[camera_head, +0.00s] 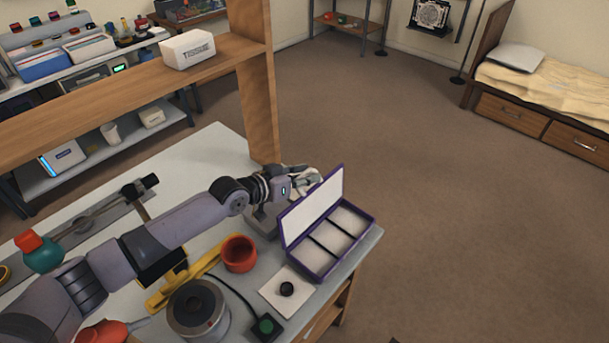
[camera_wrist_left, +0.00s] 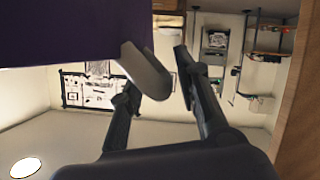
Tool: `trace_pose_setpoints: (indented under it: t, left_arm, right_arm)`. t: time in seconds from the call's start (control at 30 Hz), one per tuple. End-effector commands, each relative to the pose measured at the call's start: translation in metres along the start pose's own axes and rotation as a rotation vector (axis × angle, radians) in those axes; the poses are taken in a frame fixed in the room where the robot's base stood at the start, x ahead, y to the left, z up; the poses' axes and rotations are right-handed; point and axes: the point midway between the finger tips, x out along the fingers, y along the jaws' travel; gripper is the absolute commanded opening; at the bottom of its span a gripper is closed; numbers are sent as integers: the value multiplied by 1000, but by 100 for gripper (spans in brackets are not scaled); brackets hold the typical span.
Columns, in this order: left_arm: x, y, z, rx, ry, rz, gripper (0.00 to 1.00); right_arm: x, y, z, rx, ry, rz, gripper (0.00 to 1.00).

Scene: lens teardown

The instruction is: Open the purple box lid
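The purple box (camera_head: 318,262) stands at the right corner of the workbench. Its lid (camera_head: 312,207) stands raised along the box's left long side, with its pale inner face showing. The inside has several compartments with pale bottoms, and they look empty. My left gripper (camera_head: 305,180) is just behind the lid, partly hidden by it; I cannot tell whether it touches. A purple surface (camera_wrist_left: 60,30), likely the box or lid, fills the upper left there.
A white pad with a dark round part (camera_head: 287,289) lies in front. A wooden shelf post (camera_head: 258,110) rises behind.

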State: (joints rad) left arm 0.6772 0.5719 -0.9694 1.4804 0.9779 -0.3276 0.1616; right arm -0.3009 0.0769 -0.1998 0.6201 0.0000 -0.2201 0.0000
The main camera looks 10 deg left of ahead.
Motion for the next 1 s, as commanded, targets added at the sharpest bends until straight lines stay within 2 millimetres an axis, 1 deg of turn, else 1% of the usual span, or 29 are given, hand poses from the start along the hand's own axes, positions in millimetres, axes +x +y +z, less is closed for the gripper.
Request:
trace_pose_setpoints:
  t: [0.23,0.3,0.43,0.57,0.8,0.9,1.0]
  left_arm:
    - [0,0,-1,0,2,1,35]
    - [0,0,-1,0,3,1,35]
    - [-9,0,-1,0,3,1,35]
    - [-30,-1,0,1,1,0,35]
    - [-82,-1,0,2,0,-1,35]
    - [-99,-1,0,2,0,-1,35]
    - [-111,0,0,1,1,0,35]
  right_arm:
    - [0,0,0,1,-1,0,0]
    - [0,3,2,-1,-3,4,0]
    - [0,4,1,-2,-2,4,0]
    - [0,3,0,-2,-1,4,0]
    - [0,3,0,-1,0,3,0]
    - [0,3,0,-1,0,3,0]
    - [0,2,0,-1,0,3,0]
